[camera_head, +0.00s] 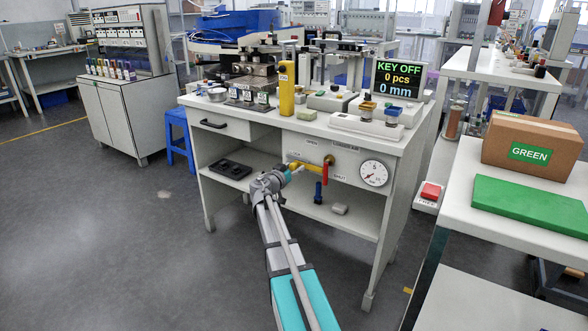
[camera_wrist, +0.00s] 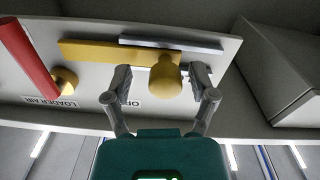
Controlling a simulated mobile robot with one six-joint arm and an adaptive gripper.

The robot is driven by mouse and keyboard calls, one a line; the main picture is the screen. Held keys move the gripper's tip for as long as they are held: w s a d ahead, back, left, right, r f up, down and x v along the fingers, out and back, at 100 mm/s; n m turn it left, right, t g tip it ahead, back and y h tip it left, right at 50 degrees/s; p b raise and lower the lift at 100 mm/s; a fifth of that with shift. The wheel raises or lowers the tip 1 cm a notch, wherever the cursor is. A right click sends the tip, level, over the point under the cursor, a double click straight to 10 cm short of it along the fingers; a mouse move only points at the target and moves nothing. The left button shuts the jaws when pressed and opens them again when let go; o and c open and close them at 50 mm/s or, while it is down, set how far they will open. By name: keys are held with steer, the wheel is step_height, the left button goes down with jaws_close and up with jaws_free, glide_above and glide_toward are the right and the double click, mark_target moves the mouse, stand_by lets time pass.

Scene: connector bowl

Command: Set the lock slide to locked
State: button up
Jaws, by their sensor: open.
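The lock slide is a yellow bar (camera_wrist: 92,52) with a round yellow knob (camera_wrist: 165,78) on the front panel of the bench. In the wrist view the knob stands between the two fingers of my gripper (camera_wrist: 161,76), which are open, with a finger on each side. I cannot tell whether either finger touches the knob. In the head view my gripper (camera_head: 291,172) is at the panel, in front of the yellow slide (camera_head: 303,165), and hides part of it. Which end of its travel the slide is at cannot be told.
A red valve handle (camera_wrist: 27,55) is close beside the slide and also hangs down in the head view (camera_head: 326,174). A round gauge (camera_head: 374,173) is farther right on the panel. The bench top (camera_head: 260,118) is crowded. A display (camera_head: 400,78) reads KEY OFF.

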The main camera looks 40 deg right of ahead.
steer(key=shift+a, duration=0.1)
steer(key=v, duration=1.1)
steer(key=shift+s+a, duration=0.25)
steer(key=shift+a, duration=0.1)
steer(key=s+a+f+n+g+y+p, duration=0.45)
steer(key=s+a+f+y, duration=0.55)
steer(key=a, duration=0.4)
steer(key=s+a+n+g+y+p, duration=0.1)
steer(key=s+a+n+y+p, duration=0.15)
steer(key=s+a+n, duration=0.4)
steer(key=s+a+n+g+y+p, duration=0.1)
steer(key=s+a+y+p, duration=0.2)
steer(key=a, duration=0.6)
step_height(320, 180, up, 38)
steer(key=y+p, duration=0.1)
steer(key=p, duration=3.5)
steer(key=shift+d, duration=0.2)
steer(key=shift+s+f, duration=0.1)
